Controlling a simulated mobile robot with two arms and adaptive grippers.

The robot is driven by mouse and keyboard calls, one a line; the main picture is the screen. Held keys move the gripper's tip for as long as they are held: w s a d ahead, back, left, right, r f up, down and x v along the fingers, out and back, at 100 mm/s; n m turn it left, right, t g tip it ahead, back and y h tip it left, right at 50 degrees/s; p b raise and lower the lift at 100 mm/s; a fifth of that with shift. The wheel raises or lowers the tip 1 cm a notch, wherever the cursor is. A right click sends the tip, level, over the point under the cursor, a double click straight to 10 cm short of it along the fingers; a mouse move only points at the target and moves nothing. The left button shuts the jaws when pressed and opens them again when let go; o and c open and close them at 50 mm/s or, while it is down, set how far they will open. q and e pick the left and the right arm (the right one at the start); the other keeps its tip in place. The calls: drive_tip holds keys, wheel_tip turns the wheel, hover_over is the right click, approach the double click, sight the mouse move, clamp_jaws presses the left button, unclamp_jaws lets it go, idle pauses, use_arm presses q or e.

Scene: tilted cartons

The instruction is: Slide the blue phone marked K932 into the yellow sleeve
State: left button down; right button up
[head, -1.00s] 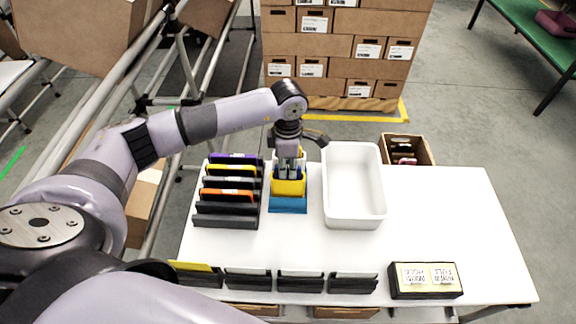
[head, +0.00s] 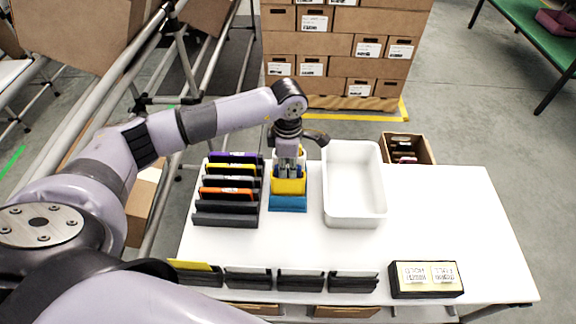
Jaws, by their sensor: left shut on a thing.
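The yellow sleeve (head: 289,187) stands upright in a blue holder (head: 289,203) on the white table, between the black rack and the white bin. My left gripper (head: 289,172) is directly above the sleeve, pointing down, its fingertips at the sleeve's mouth. It is shut on a blue phone, of which only small blue bits show around the fingers. The phone's lower part seems to be inside the sleeve, but how deep is hard to tell. The K932 mark cannot be read. My right gripper is not in view.
A black rack (head: 225,219) to the left holds several phones, including a purple, a yellow and an orange one (head: 228,194). A white bin (head: 353,212) stands close on the right. Black stands (head: 299,283) and a label box (head: 426,291) line the front edge. The table's right side is clear.

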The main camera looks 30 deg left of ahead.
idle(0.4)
use_arm(q)
drive_tip(key=c, duration=1.6)
unclamp_jaws()
drive_tip(key=shift+o, duration=0.3)
wheel_tip(320, 180, up, 12)
wheel_tip(320, 180, up, 7)
drive_tip(key=p, duration=0.3)
drive_tip(key=shift+p, duration=0.4)
